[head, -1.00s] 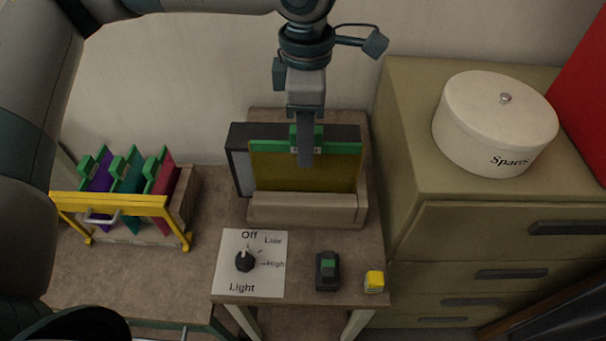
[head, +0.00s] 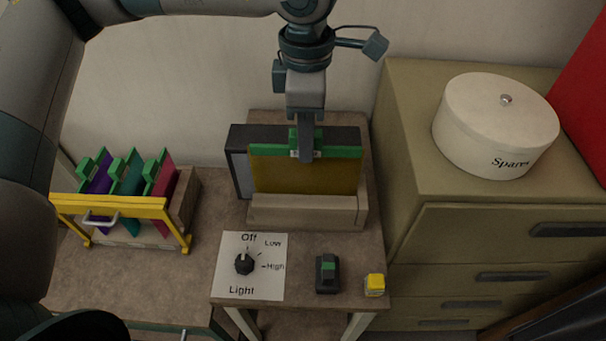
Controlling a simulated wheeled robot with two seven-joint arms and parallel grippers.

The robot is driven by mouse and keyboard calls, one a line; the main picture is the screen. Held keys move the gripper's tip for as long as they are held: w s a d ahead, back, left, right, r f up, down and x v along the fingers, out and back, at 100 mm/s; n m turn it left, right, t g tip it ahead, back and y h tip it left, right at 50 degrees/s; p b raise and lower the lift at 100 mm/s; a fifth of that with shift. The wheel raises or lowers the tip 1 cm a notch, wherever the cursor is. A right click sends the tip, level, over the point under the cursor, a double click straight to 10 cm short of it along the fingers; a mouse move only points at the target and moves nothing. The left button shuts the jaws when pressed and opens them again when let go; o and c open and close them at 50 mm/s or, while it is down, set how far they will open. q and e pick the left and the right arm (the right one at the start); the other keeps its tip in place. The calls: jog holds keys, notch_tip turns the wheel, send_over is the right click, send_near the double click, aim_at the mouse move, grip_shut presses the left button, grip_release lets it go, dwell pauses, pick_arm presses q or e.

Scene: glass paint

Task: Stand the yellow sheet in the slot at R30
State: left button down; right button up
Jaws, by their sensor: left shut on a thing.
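The yellow sheet (head: 305,177) has a green top edge and a green tab. It stands upright in front of a dark panel with a pale face (head: 240,172), its lower edge hidden behind a wooden ledge (head: 304,208). My left gripper (head: 305,150) comes down from above and is shut on the sheet's green tab. I cannot tell whether the sheet touches the base behind the ledge. A rack with a yellow front bar (head: 110,206) stands at the left, holding purple, teal and red sheets. No R30 label can be read. My right gripper is not in view.
A light dial (head: 244,264) sits on a white card in front of the ledge. A drawer cabinet (head: 420,150) with a round white tin marked Spares (head: 497,128) stands at the right.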

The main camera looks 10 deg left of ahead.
pick_arm(q)
jog(key=shift+r, duration=0.25)
dwell(0.6)
jog(key=shift+a+b, duration=0.2)
jog(key=shift+b, duration=0.55)
jog(key=shift+f, duration=0.1)
dwell(0.5)
